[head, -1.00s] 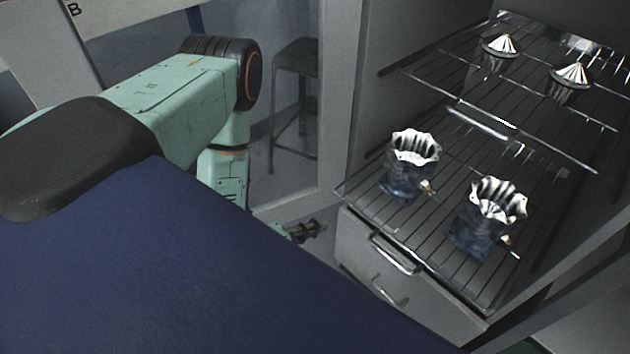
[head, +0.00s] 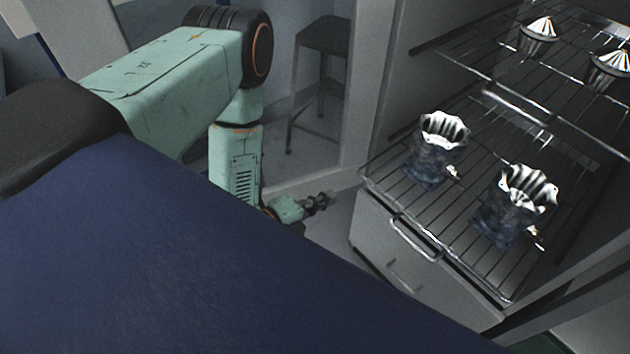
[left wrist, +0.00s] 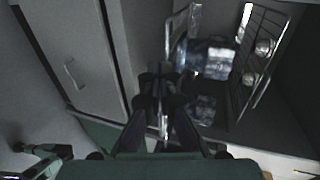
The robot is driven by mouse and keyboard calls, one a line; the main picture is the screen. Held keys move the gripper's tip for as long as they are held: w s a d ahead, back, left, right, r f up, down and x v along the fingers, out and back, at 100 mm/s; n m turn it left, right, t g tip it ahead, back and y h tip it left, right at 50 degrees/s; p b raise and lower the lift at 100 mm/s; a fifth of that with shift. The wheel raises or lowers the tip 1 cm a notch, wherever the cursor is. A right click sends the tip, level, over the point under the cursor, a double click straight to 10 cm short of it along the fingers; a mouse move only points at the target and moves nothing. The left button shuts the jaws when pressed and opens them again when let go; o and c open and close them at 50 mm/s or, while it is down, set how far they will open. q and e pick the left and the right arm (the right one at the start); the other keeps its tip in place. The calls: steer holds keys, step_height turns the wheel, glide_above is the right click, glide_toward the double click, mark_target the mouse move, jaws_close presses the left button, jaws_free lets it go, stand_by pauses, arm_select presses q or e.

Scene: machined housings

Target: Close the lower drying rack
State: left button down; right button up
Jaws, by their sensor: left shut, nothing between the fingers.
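The lower drying rack (head: 470,262) is a wire shelf pulled out of the grey cabinet, with a bar handle (head: 413,241) at its front. Two dark housings with fluted, flared tops stand on it, one at the left (head: 430,160) and one at the right (head: 508,210). My left gripper (head: 326,197) is shut and empty, left of the rack's front edge and apart from the handle in the head view. In the left wrist view the gripper (left wrist: 160,80) points toward the rack area, with the housings (left wrist: 208,60) beyond its fingers; its gap to the rack is unclear.
An upper wire rack (head: 560,75) holds two housings with pointed fluted tops (head: 538,35) (head: 612,65). A grey drawer front with a handle (head: 405,275) sits below the lower rack. A stool (head: 322,60) stands behind my left arm. Floor left of the cabinet is free.

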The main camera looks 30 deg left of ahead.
mark_target(364, 180)
arm_select(q)
steer(key=x, duration=0.3)
steer(key=b+x, duration=0.1)
steer(key=x, duration=0.2)
steer(key=r+b+x, duration=0.1)
steer(key=x, duration=0.2)
steer(key=shift+w+d, duration=0.1)
steer(key=shift+w, duration=0.1)
steer(key=shift+r, duration=0.1)
